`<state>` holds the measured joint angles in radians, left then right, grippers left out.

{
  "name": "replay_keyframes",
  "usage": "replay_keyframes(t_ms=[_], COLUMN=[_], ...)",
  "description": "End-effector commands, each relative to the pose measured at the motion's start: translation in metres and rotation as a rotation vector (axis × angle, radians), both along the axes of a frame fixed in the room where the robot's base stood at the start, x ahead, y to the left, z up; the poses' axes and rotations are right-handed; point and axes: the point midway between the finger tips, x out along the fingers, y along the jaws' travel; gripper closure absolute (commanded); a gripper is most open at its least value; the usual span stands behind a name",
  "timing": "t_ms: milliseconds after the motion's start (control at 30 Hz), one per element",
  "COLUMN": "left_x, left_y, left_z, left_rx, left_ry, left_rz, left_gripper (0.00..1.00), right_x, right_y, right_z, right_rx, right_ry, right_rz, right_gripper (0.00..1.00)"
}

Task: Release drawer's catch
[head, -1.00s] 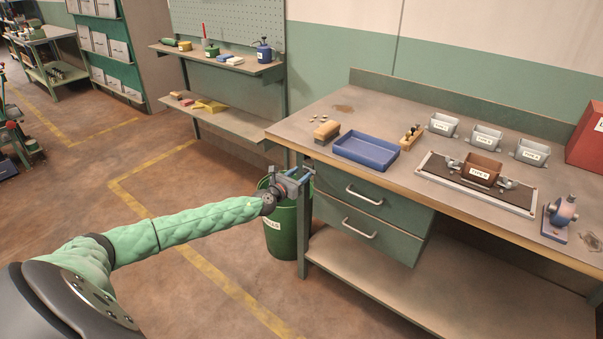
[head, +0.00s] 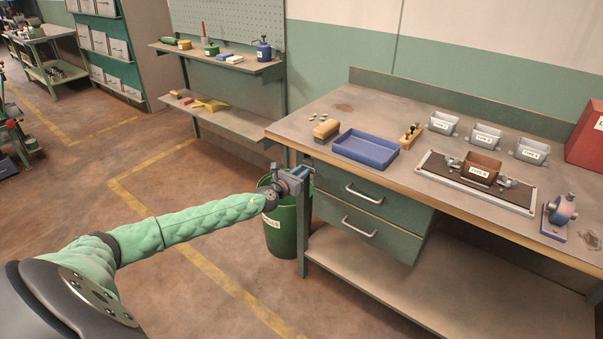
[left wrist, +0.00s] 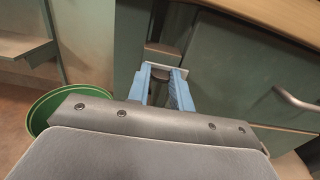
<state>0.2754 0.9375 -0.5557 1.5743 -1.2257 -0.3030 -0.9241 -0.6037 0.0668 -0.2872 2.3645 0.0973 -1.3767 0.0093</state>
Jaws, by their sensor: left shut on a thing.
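The green drawer unit hangs under the workbench top, with an upper drawer (head: 345,190) and a lower drawer (head: 365,232); both look closed. My left gripper (head: 306,172) is at the unit's left end, just below the bench top. In the left wrist view its blue fingers (left wrist: 163,72) are shut on a small dark catch (left wrist: 161,75) beside a brownish block (left wrist: 162,54) on the green panel. The fingers hide much of the catch, and it cannot be made out in the head view. My right gripper is out of view.
A green bin (head: 282,228) stands on the floor just below my left gripper. Drawer handles (head: 364,194) stick out to the right.

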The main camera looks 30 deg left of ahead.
Motion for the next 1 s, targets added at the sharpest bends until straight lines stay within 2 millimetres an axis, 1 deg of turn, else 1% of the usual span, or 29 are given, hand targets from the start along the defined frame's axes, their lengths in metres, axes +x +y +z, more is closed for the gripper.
replay_keyframes(t_ms=[167, 300, 400, 500, 633, 800, 1000], left_x=[0.000, 0.000, 0.000, 0.000, 0.000, 0.000, 0.000], left_y=[0.000, 0.000, 0.000, 0.000, 0.001, 0.002, 0.002], left_z=[-0.002, -0.003, -0.003, -0.003, -0.002, 0.000, 0.000], left_rx=[-0.068, -0.162, -0.246, -0.340, -0.464, -0.625, -0.815], left_ry=[0.004, 0.012, 0.017, 0.026, 0.035, 0.047, 0.063], left_rz=[0.001, 0.000, 0.001, 0.000, 0.001, 0.002, 0.003], left_gripper=[1.00, 1.00, 1.00, 1.00, 1.00, 1.00, 1.00], right_x=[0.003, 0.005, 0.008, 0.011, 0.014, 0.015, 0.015], right_y=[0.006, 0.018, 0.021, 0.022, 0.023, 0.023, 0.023], right_z=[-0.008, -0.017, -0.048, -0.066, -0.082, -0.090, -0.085], right_rx=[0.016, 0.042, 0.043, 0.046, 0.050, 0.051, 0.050], right_ry=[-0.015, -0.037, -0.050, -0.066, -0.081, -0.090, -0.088], right_rz=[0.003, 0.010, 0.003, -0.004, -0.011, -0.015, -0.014], right_gripper=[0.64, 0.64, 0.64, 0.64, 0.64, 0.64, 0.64])
